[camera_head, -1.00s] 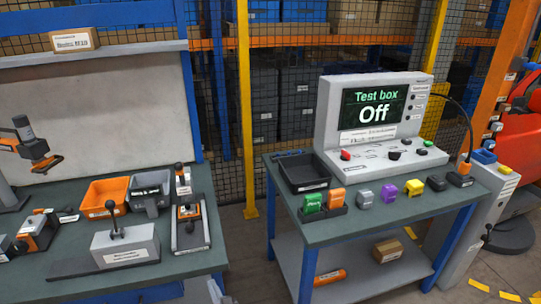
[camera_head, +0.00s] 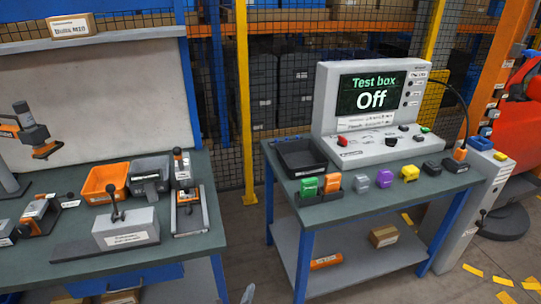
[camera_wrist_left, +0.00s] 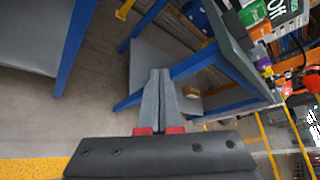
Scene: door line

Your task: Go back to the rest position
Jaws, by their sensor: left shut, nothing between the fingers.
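My left gripper (camera_wrist_left: 160,100) is shut and empty in the left wrist view, its two grey fingers together above red pads. Only its grey tip (camera_head: 248,294) shows at the bottom edge of the head view, in front of the gap between the two benches. It touches neither bench in view. My right gripper is in neither view.
The left bench (camera_head: 75,215) holds an orange bin (camera_head: 105,181), a dark bin (camera_head: 150,170) and several devices. The right bench (camera_head: 335,228) carries a test box (camera_head: 375,105) reading "Off", a black tray (camera_head: 300,158) and coloured connectors. Floor between the benches (camera_head: 250,235) is clear.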

